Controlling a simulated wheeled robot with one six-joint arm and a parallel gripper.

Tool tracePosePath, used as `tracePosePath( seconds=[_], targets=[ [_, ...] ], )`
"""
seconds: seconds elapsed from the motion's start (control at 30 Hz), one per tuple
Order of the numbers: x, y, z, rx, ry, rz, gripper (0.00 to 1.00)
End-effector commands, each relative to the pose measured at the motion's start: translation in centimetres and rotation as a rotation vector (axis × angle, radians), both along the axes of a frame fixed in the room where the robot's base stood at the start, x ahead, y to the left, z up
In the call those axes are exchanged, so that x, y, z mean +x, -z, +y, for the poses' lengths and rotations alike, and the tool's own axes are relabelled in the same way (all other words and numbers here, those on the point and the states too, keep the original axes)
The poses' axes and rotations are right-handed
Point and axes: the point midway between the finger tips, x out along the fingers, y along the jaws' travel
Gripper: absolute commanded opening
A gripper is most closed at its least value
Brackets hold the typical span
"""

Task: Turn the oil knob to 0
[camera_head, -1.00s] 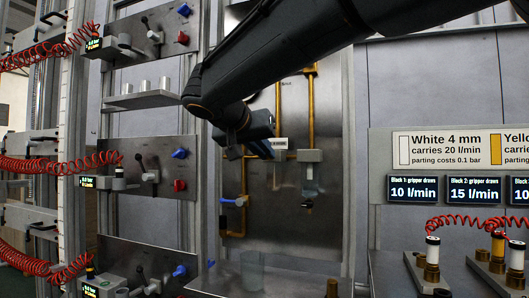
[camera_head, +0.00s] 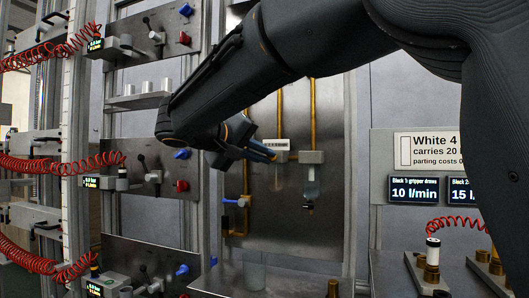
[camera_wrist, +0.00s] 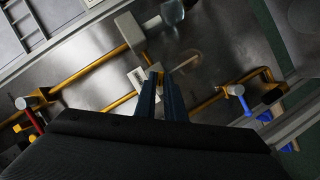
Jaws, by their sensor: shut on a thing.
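My gripper (camera_head: 272,155) is at the metal panel with the yellow pipes, just below a small block with a white label (camera_head: 276,144). In the wrist view, the two blue fingers of my gripper (camera_wrist: 161,78) are close together, with the labelled block (camera_wrist: 139,77) beside their tips. They are shut on a small part there, which I take for the oil knob; it is mostly hidden between the fingers, and its setting cannot be read.
A blue-handled valve (camera_head: 236,201) sits on the pipe at lower left, and a clear cup (camera_head: 254,272) stands below. Panels with blue and red knobs (camera_head: 182,186) and red coiled hoses (camera_head: 60,165) are at left. Flow displays (camera_head: 413,190) are at right, partly behind my arm.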

Motion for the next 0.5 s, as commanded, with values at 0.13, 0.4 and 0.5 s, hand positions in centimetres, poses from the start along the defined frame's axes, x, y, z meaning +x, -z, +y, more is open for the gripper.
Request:
tracePosePath(
  seconds=[0.13,0.4,0.5],
  targets=[
    [0.01,0.17,0.16,-0.132,0.0,0.05,0.0],
    [0.03,0.45,0.24,-0.362,0.0,0.134,0.0],
    [0.03,0.49,0.24,-0.433,0.001,0.158,0.0]
  ],
)
